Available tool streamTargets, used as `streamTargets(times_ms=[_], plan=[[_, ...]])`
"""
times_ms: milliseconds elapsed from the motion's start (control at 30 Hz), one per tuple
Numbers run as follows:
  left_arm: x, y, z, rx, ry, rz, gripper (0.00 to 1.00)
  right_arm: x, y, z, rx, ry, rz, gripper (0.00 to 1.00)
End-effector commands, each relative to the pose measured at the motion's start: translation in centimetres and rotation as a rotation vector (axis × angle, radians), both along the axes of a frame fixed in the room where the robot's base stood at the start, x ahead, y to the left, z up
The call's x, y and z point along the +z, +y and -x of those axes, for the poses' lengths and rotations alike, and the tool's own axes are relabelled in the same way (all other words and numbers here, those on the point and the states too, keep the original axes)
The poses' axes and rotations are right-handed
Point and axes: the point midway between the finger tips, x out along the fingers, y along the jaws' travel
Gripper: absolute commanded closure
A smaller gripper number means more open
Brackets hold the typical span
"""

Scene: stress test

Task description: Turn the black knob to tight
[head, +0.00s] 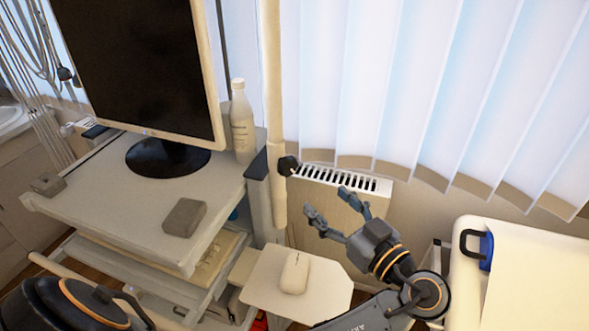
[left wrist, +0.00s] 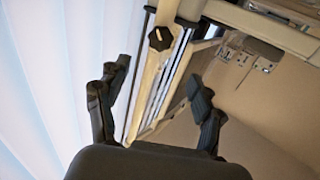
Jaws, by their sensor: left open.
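The black knob (head: 288,165) sits on the side of a pale upright pole (head: 272,100) in the head view, just left of the radiator. In the left wrist view the knob (left wrist: 160,38) shows face-on, dark and lobed, with a small pale mark. My left gripper (head: 340,203) is open and empty, to the right of and below the knob in the head view, apart from it. In the left wrist view its spread fingers (left wrist: 158,74) stand either side of the pole, with the knob beyond the fingertips. My right gripper is not in view.
A cart (head: 100,190) with a monitor (head: 140,60), a white bottle (head: 242,125) and a grey block (head: 184,217) stands left of the pole. A mouse (head: 295,272) lies on a small shelf (head: 262,287). A radiator (head: 340,180) and blinds (head: 420,80) are behind.

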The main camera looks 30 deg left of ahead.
Motion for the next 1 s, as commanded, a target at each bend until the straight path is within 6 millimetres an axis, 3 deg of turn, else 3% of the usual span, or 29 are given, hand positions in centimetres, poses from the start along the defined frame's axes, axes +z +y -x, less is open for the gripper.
streamTargets(times_ms=[200,500,700,1000], plan=[[0.8,4.4,-1.8,0.004,0.004,-0.006,0.33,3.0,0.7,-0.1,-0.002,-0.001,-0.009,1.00],[0.6,9.5,-4.0,0.002,0.004,-0.006,0.33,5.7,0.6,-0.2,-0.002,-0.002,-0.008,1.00],[0.2,11.0,-4.7,0.001,0.004,-0.003,0.33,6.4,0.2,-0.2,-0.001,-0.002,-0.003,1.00],[0.1,11.2,-4.8,0.000,0.003,-0.001,0.33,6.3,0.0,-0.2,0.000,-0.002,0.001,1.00]])
